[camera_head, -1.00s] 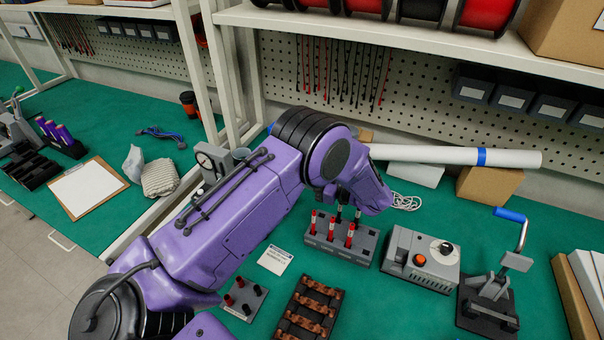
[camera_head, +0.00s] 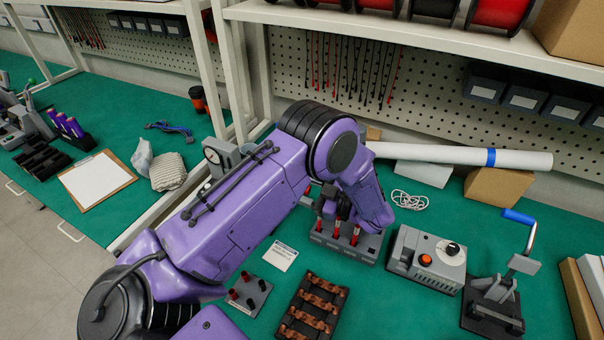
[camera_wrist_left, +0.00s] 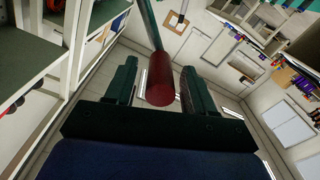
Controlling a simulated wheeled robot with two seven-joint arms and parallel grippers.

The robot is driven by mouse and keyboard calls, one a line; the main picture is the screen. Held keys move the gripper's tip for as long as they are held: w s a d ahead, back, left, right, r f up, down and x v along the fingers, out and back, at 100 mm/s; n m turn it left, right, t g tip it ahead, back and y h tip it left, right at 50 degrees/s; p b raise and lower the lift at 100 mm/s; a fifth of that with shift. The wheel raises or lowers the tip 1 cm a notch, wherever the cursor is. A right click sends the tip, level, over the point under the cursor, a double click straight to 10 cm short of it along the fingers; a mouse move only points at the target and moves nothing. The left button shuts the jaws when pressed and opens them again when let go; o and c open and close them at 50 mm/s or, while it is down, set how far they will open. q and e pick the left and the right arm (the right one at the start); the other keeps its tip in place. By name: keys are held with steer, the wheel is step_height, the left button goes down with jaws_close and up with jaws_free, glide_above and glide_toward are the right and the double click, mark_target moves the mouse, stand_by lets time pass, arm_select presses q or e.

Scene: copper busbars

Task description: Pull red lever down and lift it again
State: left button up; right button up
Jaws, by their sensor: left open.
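In the left wrist view a red cylindrical lever handle (camera_wrist_left: 161,82) on a dark rod stands between the two dark fingers of my left gripper (camera_wrist_left: 158,72). The fingers are open, with a gap visible on each side of the handle. In the head view my purple left arm reaches across the middle of the bench, and its wrist hides most of the gripper. The lever cannot be clearly told apart in the head view. My right gripper is not in view.
A grey block (camera_head: 340,246) with several red-topped handles stands just below my wrist. A grey control box (camera_head: 428,260) and a blue-handled press (camera_head: 497,290) stand to its right. A tray of copper busbars (camera_head: 314,308) lies in front. A white tube (camera_head: 465,155) lies behind.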

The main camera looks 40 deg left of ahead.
arm_select(q)
steer(key=shift+w+d+f, duration=0.1)
steer(key=shift+d+f, duration=0.05)
steer(key=shift+d, duration=0.2)
steer(key=b+v, duration=0.4)
steer(key=v, duration=0.5)
steer(key=shift+d, duration=0.45)
